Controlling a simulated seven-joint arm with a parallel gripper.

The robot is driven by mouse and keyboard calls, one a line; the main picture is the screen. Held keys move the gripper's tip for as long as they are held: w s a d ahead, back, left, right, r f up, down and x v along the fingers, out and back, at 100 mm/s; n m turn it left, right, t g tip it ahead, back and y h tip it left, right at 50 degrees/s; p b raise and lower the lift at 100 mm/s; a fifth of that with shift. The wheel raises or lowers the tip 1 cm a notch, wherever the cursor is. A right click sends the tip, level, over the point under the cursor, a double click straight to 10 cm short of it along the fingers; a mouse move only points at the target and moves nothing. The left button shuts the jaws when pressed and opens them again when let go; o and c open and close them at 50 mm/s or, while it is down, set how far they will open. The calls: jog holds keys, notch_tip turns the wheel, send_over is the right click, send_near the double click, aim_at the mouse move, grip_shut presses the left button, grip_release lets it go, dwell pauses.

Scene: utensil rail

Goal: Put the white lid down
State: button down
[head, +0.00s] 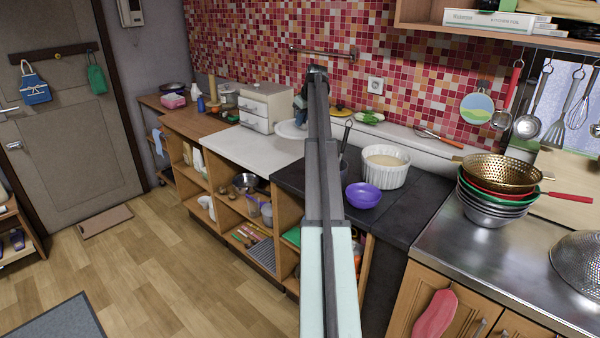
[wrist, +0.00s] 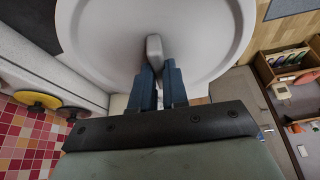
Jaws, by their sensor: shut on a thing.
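The white lid (head: 290,131) is a round disc over or on the white counter, beside the small drawer box; my arm hides its right part. In the wrist view the lid (wrist: 95,35) fills the upper middle, with a grey handle (wrist: 154,48) at its centre. My gripper (wrist: 158,75) has its two blue fingers shut on this handle. In the head view my gripper (head: 299,106) is partly behind my arm, just above the lid. I cannot tell whether the lid touches the counter.
The white counter (head: 240,150) is clear in front of the white drawer box (head: 266,107). A yellow lid (head: 341,110) and a green one (head: 370,118) lie behind, near the tiled wall. A white pot (head: 383,167) and purple bowl (head: 363,196) stand on the dark counter to the right.

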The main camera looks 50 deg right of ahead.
jog(key=shift+a+n+y, duration=0.1)
jog(key=shift+n+y, duration=0.2)
jog(key=shift+n, duration=0.2)
jog(key=shift+f, duration=0.25)
notch_tip(320, 180, down, 18)
jog(key=shift+r, duration=0.25)
jog(key=shift+f, duration=0.15)
jog(key=c, duration=1.1)
grip_release()
jog(key=v, duration=1.2)
